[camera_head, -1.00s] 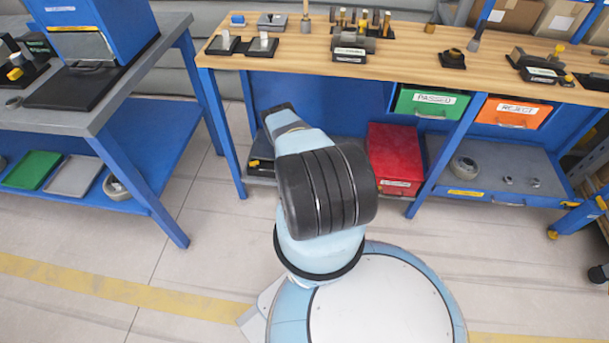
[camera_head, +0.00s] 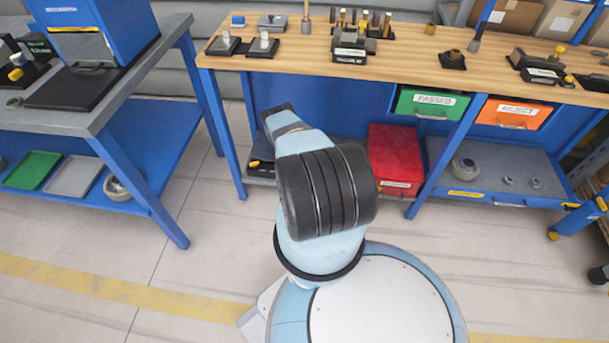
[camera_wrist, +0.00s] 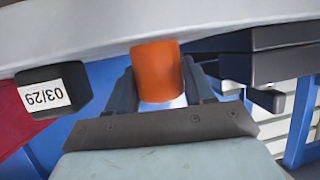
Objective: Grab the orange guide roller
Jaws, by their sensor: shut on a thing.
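The orange guide roller (camera_wrist: 157,72) shows in the wrist view as a short upright cylinder. It sits between the two fingers of my gripper (camera_wrist: 160,85), one dark finger on each side of it. My gripper is shut on it. The roller's upper end meets the edge of a pale grey surface (camera_wrist: 60,42) across the top of the wrist view. I cannot tell whether they touch. In the head view my arm hides the gripper, and I do not see the roller there.
In the head view the wooden bench (camera_head: 400,65) holds several small parts, with a red bin (camera_head: 395,155) below.

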